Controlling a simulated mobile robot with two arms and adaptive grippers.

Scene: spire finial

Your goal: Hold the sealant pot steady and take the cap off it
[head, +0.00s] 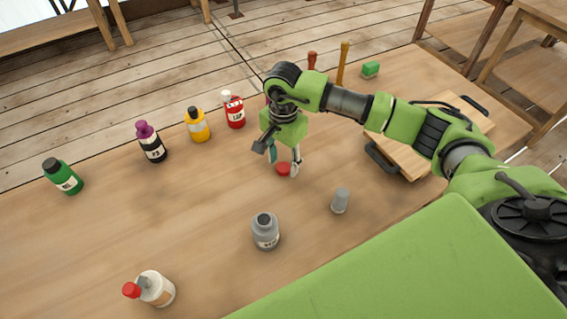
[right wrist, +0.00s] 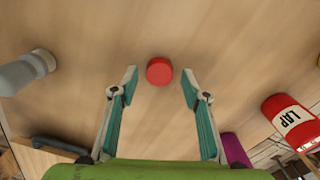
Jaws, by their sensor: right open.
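A grey pot (head: 265,231) with a pale label stands upright on the table, its dark round mouth uncovered; I take it for the sealant pot. A red round cap (head: 283,169) lies on the table beyond it, apart from it. My right gripper (head: 284,160) is open and empty, pointing down at the red cap. In the right wrist view the cap (right wrist: 159,71) shows just ahead of the gap between the spread fingertips (right wrist: 159,90); neither finger appears to touch it. My left gripper is out of view, and nothing holds the pot.
A grey cylinder (head: 341,201) stands right of the pot. A white bottle with a red tip (head: 156,288) is at the front left. Green (head: 66,180), black (head: 152,147), yellow (head: 197,128) and red (head: 234,112) bottles line the far side. A wooden board (head: 405,158) lies right.

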